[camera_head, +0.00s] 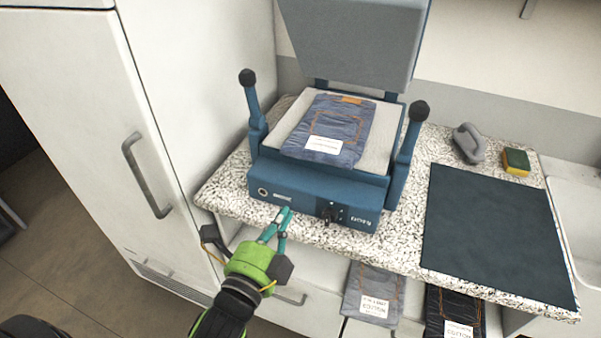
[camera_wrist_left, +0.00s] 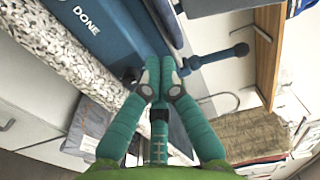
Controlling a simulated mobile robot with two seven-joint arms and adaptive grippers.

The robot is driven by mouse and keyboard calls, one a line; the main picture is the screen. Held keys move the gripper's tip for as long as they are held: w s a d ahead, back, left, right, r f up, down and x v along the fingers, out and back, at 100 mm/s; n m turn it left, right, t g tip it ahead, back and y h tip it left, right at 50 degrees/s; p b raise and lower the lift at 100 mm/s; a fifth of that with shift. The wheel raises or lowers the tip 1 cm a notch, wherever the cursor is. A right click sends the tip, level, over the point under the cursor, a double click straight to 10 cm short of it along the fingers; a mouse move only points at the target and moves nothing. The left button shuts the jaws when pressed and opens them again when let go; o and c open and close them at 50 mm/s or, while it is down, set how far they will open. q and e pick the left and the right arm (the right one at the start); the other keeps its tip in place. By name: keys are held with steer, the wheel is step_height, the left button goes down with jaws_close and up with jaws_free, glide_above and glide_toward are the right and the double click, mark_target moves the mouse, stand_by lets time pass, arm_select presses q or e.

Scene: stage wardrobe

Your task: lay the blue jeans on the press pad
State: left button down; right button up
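The folded blue jeans (camera_head: 341,122), with orange stitching and a white label, lie on the pale press pad (camera_head: 375,150) of the blue press (camera_head: 310,201). Their label end reaches the pad's front edge. The press lid (camera_head: 355,40) is raised. My left gripper (camera_head: 287,213) is in front of the press base, below and apart from the jeans. In the left wrist view its fingertips (camera_wrist_left: 160,76) are together with nothing between them. The press front, with the word DONE, shows beside them. My right gripper is in neither view.
Press handles (camera_head: 412,140) stand at both sides. A dark mat (camera_head: 495,235) lies on the speckled counter (camera_head: 405,250), with a grey object (camera_head: 469,143) and a sponge (camera_head: 515,161) behind it. Grey jeans (camera_head: 372,292) and black jeans (camera_head: 455,312) are below the counter. A white cabinet stands left.

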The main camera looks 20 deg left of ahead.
mark_target(313, 164)
arm_select(q)
steer(key=w+p, duration=0.1)
steer(key=w, duration=0.3)
steer(key=w+p, duration=0.1)
steer(key=w, duration=0.3)
steer(key=w+p, duration=0.1)
steer(key=w, duration=0.3)
steer(key=shift+w+d, duration=0.15)
steer(key=shift+d, duration=0.1)
steer(key=shift+w, duration=0.55)
steer(key=shift+w+d+p, duration=0.1)
steer(key=shift+w+p, duration=0.25)
steer(key=shift+w, duration=0.75)
